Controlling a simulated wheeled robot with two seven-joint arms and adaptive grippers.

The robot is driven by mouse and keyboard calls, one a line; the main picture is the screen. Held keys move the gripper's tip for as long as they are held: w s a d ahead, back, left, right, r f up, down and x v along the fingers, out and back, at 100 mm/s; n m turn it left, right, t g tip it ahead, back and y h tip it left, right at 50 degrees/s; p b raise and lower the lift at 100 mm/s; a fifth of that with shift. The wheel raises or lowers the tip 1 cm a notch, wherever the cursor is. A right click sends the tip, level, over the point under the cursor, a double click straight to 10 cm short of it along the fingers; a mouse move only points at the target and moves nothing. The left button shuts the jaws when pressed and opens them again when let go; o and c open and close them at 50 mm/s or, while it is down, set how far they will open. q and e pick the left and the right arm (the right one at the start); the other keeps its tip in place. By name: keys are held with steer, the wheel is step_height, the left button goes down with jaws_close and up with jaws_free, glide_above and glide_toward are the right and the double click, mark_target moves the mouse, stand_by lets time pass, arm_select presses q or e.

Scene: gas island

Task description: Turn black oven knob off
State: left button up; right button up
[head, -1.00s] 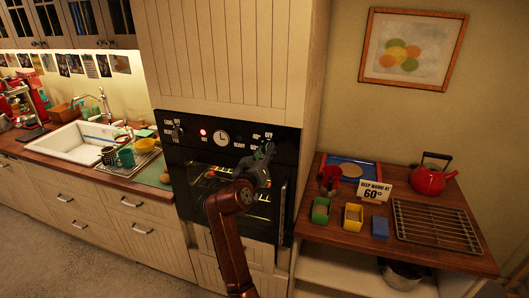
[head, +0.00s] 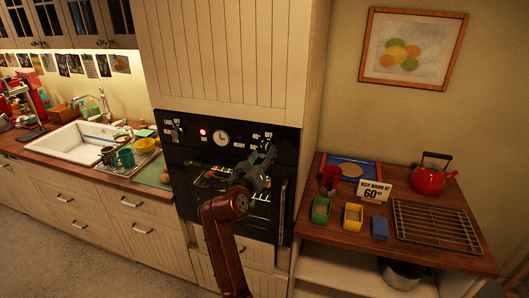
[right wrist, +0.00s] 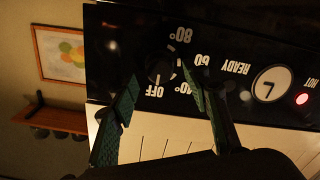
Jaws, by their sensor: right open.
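The black oven (head: 222,165) is built into the cream cabinet, with a control panel along its top. A black knob (head: 265,143) is at the panel's right end. In the right wrist view, which is upside down, the knob (right wrist: 158,70) is ringed by OFF, 40, 60 and 80 marks; I cannot tell where it points. My right gripper (head: 268,154) is open just in front of that knob. In the right wrist view its fingers (right wrist: 159,84) are spread on either side of the knob, with nothing gripped. Contact is unclear. My left gripper is not in view.
A second knob (head: 178,133) is at the panel's left end, near a lit red light (head: 203,132) and a round clock (head: 221,140). The oven handle (head: 283,210) is vertical. A wooden counter (head: 330,232) at right holds small boxes, a sign and a red kettle (head: 432,176).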

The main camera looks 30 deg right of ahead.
steer(key=v, duration=0.9)
steer(key=shift+s, duration=0.15)
steer(key=shift+a, duration=0.1)
